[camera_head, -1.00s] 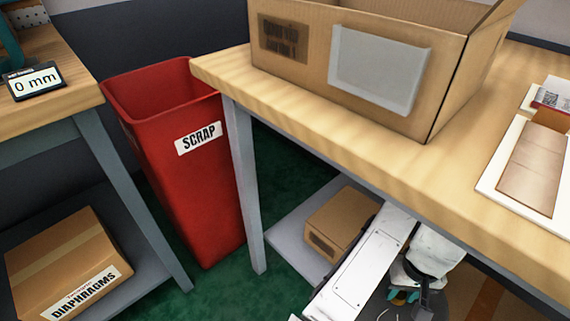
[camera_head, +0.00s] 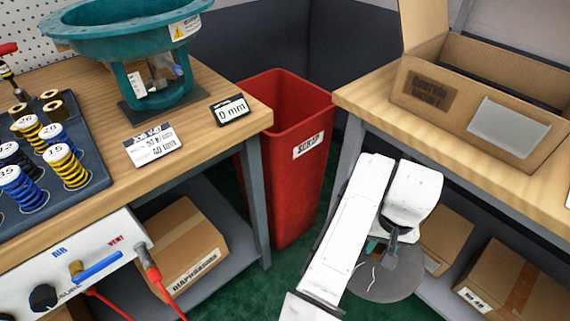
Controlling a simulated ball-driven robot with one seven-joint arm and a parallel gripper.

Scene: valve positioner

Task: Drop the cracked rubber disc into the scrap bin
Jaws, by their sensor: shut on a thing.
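The red scrap bin (camera_head: 290,180) stands on the floor between two benches, with a white SCRAP label and an open top. A flat, dark grey round disc (camera_head: 393,283) hangs at my gripper (camera_head: 388,250), below the level of the bench tops. My gripper is shut on the disc, to the right of the bin and apart from it. My white arm covers part of the disc and much of the gripper.
The left bench (camera_head: 200,135) carries a teal valve housing (camera_head: 130,35), a 0 mm display (camera_head: 230,110) and a tray of springs (camera_head: 60,165). The right bench (camera_head: 420,125) carries an open cardboard box (camera_head: 480,90). A DIAPHRAGMS box (camera_head: 180,245) sits on the left lower shelf.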

